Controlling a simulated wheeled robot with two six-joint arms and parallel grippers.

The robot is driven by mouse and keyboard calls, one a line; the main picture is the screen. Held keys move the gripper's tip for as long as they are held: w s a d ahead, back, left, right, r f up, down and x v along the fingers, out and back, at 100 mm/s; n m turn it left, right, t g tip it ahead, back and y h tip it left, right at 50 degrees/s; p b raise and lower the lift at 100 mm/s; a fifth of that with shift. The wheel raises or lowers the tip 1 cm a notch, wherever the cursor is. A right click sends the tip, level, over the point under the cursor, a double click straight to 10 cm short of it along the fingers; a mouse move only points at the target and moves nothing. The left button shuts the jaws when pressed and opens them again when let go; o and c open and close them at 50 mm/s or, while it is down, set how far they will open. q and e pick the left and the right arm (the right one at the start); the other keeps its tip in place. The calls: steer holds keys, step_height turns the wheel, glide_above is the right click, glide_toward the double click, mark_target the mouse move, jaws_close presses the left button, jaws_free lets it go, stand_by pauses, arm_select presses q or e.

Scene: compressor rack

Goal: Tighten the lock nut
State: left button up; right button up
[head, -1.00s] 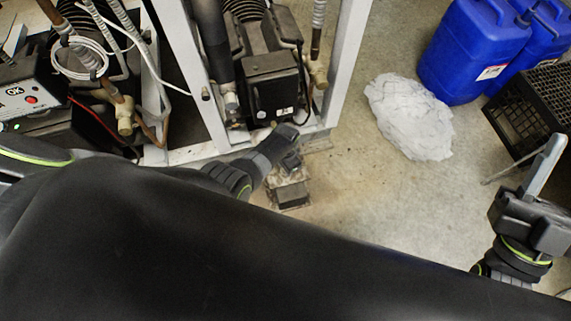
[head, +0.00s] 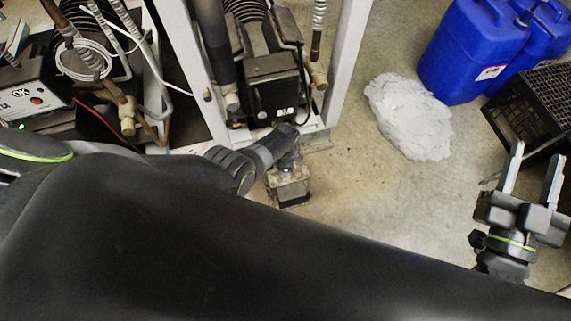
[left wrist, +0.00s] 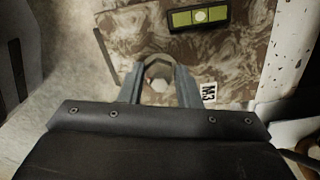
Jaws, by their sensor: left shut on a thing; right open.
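The lock nut (left wrist: 158,82) is a pale, metallic hex shape in the left wrist view. It sits between the two grey fingers of my left gripper (left wrist: 157,68), which is shut on it. Around it is a mottled brown-and-white surface (left wrist: 225,60), with an "M3" label (left wrist: 208,92) to the right of the fingers. In the head view my left gripper (head: 288,158) points down at a small stained block (head: 290,190) by the rack's foot; the nut is hidden there. My right gripper (head: 535,170) is open and empty at the far right, its two fingers spread.
A green bubble level (left wrist: 198,17) lies on the mottled surface. The white rack frame (head: 343,70) stands beside a black compressor (head: 272,85). A crumpled plastic sheet (head: 410,115), blue jugs (head: 470,50) and a black crate (head: 530,110) are on the right. The floor between is clear.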

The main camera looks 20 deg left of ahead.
stand_by(0.4)
arm_select(q)
steer(key=o, duration=1)
steer(key=shift+c, duration=0.2)
